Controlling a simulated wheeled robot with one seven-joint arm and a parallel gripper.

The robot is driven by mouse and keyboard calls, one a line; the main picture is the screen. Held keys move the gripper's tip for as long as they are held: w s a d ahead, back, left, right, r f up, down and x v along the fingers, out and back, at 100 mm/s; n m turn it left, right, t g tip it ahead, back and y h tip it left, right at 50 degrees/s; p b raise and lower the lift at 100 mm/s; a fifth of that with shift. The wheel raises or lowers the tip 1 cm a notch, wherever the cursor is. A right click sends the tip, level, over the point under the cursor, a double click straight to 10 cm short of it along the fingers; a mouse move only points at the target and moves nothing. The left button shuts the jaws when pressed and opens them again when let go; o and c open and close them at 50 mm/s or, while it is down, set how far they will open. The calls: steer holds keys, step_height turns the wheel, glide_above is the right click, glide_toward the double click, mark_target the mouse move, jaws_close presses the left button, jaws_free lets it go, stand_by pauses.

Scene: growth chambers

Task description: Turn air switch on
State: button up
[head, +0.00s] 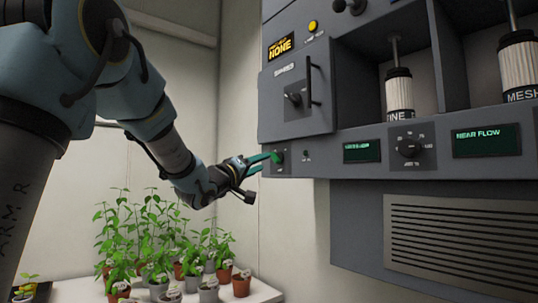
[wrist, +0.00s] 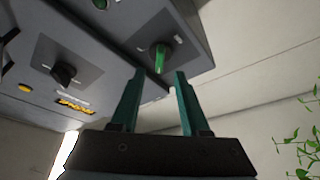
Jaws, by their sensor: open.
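A green switch knob (head: 279,157) sits on a dark square plate at the lower left of the grey control panel (head: 345,138). I cannot read its label. In the wrist view the green knob (wrist: 160,58) points toward my gripper. My gripper (head: 270,158) is open and empty, with its teal fingers reaching to the knob from the left. In the wrist view the fingertips (wrist: 159,74) lie on either side of the knob's near end. I cannot tell whether either finger touches it.
A black knob (head: 294,98) and a vertical handle (head: 314,80) are on the panel door above. A dial (head: 409,146) sits between two green displays to the right. Several potted plants (head: 160,250) stand on a white table below my arm.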

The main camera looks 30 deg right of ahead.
mark_target(272, 158)
steer(key=p+x, duration=0.1)
steer(key=x, duration=0.4)
steer(key=shift+p, duration=0.35)
jaws_close()
